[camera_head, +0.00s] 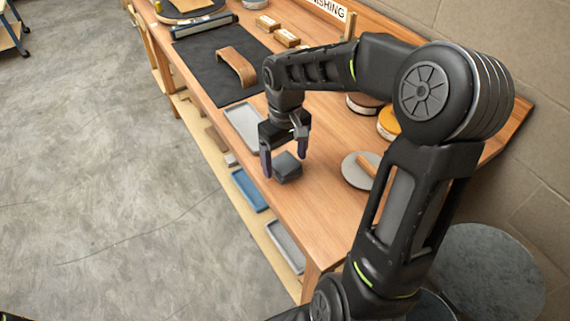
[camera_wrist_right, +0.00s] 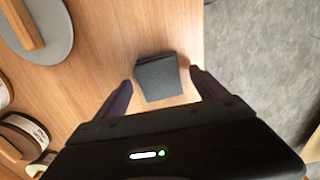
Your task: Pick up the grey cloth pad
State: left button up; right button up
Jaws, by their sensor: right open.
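The grey cloth pad (camera_head: 287,167) is a small dark grey block on the wooden bench, near its front edge. My right gripper (camera_head: 285,163) is open and points down above the pad in the head view. In the right wrist view the pad (camera_wrist_right: 158,77) shows ahead of and between the two spread fingers of my right gripper (camera_wrist_right: 160,85), with space on both sides. I cannot tell whether the fingertips reach down to the pad's height. My left gripper is not in view.
A grey tray (camera_head: 243,128) lies behind the gripper, and a dark mat (camera_head: 205,62) with a bent wooden piece (camera_head: 236,67) lies farther back. A round disc (camera_head: 357,172) with a wooden handle sits right of the pad. The bench's front edge (camera_head: 262,187) is close by.

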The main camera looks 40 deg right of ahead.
aim_at(285, 163)
jog(key=shift+f, duration=0.3)
dwell(0.4)
jog(key=c, duration=1.4)
notch_tip(285, 163, up, 10)
jog(key=shift+r+b, duration=0.1)
jog(key=shift+b, duration=0.4)
